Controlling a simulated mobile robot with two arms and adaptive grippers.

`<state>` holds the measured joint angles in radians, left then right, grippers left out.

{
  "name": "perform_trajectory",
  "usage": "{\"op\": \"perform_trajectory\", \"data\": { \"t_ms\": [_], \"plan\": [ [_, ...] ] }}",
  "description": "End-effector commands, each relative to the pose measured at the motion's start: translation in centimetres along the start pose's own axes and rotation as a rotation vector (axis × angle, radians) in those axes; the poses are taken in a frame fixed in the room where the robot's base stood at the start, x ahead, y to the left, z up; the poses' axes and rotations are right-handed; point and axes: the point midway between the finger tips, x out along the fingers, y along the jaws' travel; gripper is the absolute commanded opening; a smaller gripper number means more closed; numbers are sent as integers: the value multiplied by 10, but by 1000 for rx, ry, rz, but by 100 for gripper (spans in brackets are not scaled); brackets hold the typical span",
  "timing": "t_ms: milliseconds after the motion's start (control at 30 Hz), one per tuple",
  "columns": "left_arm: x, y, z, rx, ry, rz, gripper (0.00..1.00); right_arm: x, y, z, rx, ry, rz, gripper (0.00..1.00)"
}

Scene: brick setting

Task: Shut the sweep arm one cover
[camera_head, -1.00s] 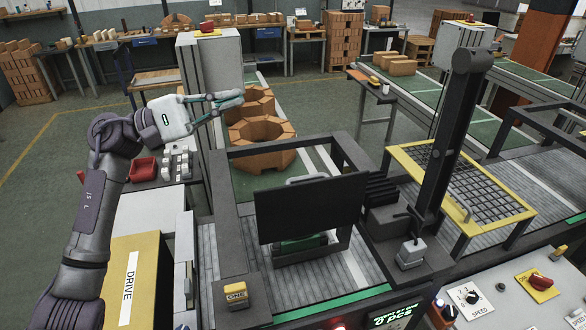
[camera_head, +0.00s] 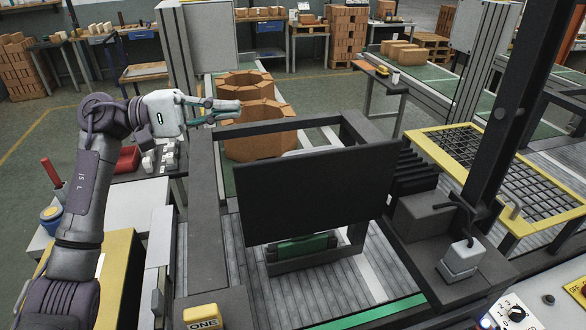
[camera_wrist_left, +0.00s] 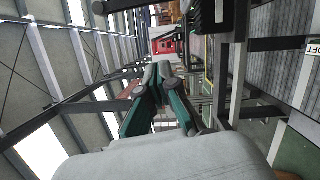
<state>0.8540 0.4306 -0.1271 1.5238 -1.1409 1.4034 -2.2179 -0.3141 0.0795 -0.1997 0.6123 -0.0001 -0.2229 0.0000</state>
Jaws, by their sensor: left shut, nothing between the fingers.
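A dark flat panel, which looks like the sweep arm one cover (camera_head: 318,203), stands steeply tilted inside the dark frame above the grey conveyor. The yellow block marked ONE (camera_head: 202,317) is at the frame's near left corner. My left gripper (camera_head: 236,110) is shut and empty, above and left of the panel, near the frame's far left corner. It looks apart from the panel. Its closed fingers also show in the left wrist view (camera_wrist_left: 160,72), where I cannot make out the panel. My right gripper is in neither view.
The dark frame (camera_head: 207,225) surrounds the panel. A dark post (camera_head: 490,130) and a box with a grey-topped lever (camera_head: 461,257) stand to the right. An orange brick ring (camera_head: 262,135) lies behind. A yellow-rimmed grid (camera_head: 520,170) is at right.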

Motion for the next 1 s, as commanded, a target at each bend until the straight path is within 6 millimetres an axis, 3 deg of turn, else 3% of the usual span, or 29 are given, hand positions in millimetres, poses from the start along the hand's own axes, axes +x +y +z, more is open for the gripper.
{"op": "perform_trajectory", "data": {
  "t_ms": [33,100,333,533,900,1000],
  "plan": [
    [-1,-28,-4,0,0,0,0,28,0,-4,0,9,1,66],
    [-2,-44,-7,0,0,0,0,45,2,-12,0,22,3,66],
    [-2,-63,-10,0,-1,1,0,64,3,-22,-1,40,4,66],
    [17,-59,-9,-2,-3,1,0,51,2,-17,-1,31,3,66],
    [95,-56,-8,-2,-4,2,0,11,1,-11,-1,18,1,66],
    [102,-57,4,0,-1,1,0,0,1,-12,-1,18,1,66]
  ]
}}
